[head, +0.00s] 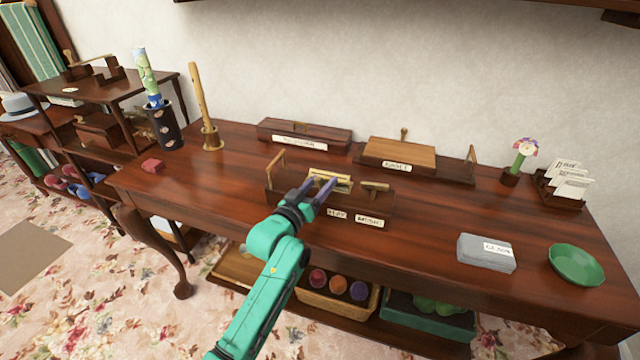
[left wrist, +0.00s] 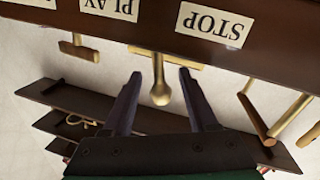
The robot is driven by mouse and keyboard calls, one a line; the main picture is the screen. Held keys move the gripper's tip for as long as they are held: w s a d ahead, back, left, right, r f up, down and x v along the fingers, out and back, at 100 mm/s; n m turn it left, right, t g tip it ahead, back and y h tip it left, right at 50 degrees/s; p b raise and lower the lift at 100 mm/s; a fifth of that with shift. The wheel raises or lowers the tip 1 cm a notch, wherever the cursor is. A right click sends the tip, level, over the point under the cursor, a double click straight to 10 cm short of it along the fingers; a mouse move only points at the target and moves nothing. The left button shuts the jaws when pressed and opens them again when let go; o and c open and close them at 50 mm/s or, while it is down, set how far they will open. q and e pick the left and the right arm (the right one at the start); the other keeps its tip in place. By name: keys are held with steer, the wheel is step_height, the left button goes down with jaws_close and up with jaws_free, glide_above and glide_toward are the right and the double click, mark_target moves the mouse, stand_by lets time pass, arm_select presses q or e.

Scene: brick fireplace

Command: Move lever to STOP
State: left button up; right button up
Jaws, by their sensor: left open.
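A dark wooden box (head: 290,202) stands near the front of the table, with a brass plate (head: 335,177) on its top. In the left wrist view the scene is upside down. It shows a brass lever with a round knob (left wrist: 161,94) rising from the plate, a little left of the plate's middle. The STOP label (left wrist: 213,25) is right of the lever there and the PLAY label (left wrist: 110,8) left. My left gripper (head: 322,186) is open, one finger on each side of the lever (left wrist: 160,78); contact cannot be told. My right gripper is out of view.
A brass T-handle (head: 375,186) and a wooden upright handle (head: 276,168) flank the plate on the box. Behind are two wooden boxes (head: 305,133) (head: 400,152). A grey block (head: 486,253) and green dish (head: 577,264) lie right. The table left of the box is mostly clear.

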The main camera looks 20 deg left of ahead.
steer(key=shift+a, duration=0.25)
arm_select(q)
jaws_close()
steer(key=shift+a+n+p, duration=0.15)
steer(key=shift+n+p, duration=0.15)
steer(key=shift+a+n+p, duration=0.2)
steer(key=shift+n+p, duration=0.1)
steer(key=shift+n, duration=0.2)
steer(key=shift+f, duration=0.15)
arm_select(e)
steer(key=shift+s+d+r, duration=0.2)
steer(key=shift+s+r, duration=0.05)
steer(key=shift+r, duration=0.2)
arm_select(q)
jaws_free()
steer(key=shift+s, duration=0.1)
